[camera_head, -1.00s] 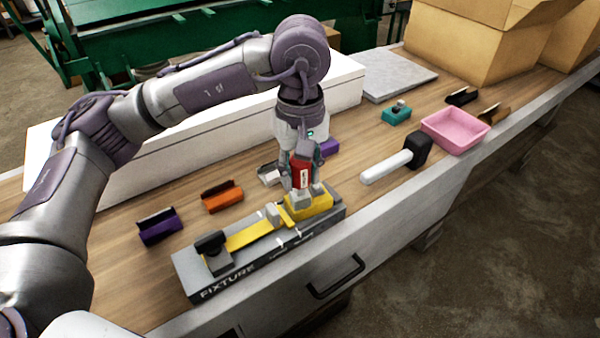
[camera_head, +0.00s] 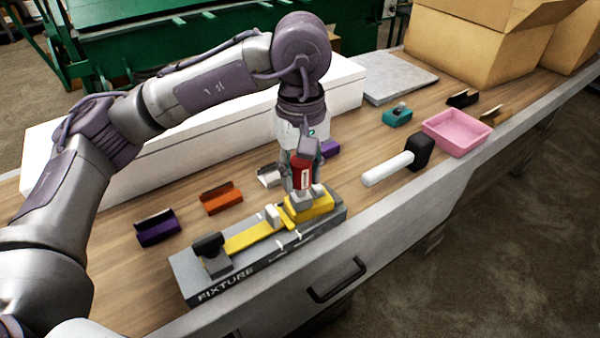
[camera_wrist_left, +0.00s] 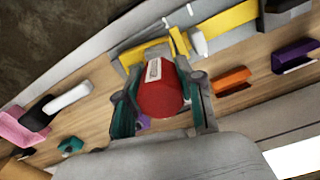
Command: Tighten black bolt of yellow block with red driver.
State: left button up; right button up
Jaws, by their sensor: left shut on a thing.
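The yellow block (camera_head: 318,207) sits on the right part of the grey fixture (camera_head: 190,278), with a yellow bar running left from it. My left gripper (camera_head: 302,183) is shut on the red driver (camera_head: 304,175), held upright over the yellow block. The driver's red round end also shows between the fingers in the left wrist view (camera_wrist_left: 160,96). The driver's lower end is at the block's top. The black bolt is hidden under the driver and fingers, so I cannot tell whether the tip touches it. My right gripper is out of view.
A white-handled mallet (camera_head: 390,168), a pink tray (camera_head: 436,128) and a teal piece (camera_head: 397,115) lie to the right. A long white box (camera_head: 120,170) stands behind.

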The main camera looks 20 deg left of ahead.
aim_at(301, 161)
pick_arm(q)
jog(key=shift+r, duration=0.15)
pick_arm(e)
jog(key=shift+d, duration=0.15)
pick_arm(q)
jog(key=shift+r+p, duration=0.45)
jog(key=shift+r, duration=0.15)
jog(key=shift+r+p, duration=0.35)
jog(key=shift+r, duration=0.3)
jog(key=shift+r+p, duration=0.6)
jog(key=shift+r, duration=0.55)
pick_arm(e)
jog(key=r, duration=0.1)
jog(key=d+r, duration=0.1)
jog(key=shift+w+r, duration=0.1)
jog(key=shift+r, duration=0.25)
pick_arm(q)
jog(key=shift+s+f, duration=0.1)
